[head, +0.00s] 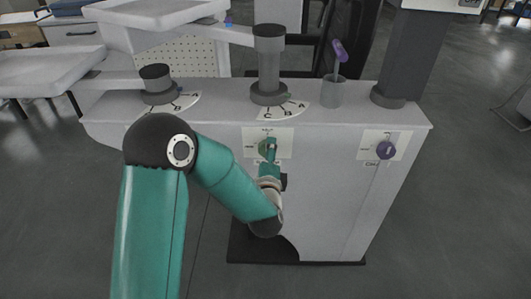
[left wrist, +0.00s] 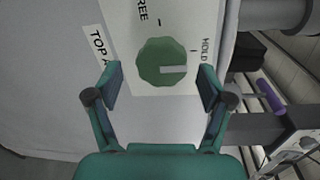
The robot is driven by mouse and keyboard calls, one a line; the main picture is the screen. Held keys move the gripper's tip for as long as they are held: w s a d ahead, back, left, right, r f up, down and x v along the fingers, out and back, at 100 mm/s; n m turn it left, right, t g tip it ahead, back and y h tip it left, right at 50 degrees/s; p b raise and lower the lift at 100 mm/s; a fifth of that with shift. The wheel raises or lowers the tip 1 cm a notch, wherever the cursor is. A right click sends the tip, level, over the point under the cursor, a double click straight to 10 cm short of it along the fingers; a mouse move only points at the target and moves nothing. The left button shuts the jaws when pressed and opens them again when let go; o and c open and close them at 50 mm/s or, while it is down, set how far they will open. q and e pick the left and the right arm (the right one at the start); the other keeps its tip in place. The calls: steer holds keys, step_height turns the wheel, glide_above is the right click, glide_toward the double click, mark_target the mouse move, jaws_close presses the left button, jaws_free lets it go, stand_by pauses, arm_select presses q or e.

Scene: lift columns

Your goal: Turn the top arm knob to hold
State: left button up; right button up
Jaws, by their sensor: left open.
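The green top arm knob (left wrist: 162,62) sits on a pale label plate (left wrist: 137,80) in the left wrist view. Its white pointer mark points right, toward the side with the word HOLD. FREE is at the top and a cut-off "TOP A" label (left wrist: 98,45) is at the left. My left gripper (left wrist: 161,72) is open, with a finger on each side of the knob and gaps between. In the head view the knob (head: 263,148) is partly hidden behind my left gripper (head: 271,150) on the cabinet's front. My right gripper is not in view.
On top stand columns (head: 268,65) with lettered dials (head: 285,110) and a grey cup (head: 333,93) holding a purple-handled tool (head: 340,52). White trays (head: 45,75) overhang at left.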

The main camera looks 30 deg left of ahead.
arm_select(q)
steer(key=v, duration=0.6)
steer(key=shift+s+d, duration=0.15)
steer(key=shift+s, duration=0.1)
steer(key=shift+f, duration=0.1)
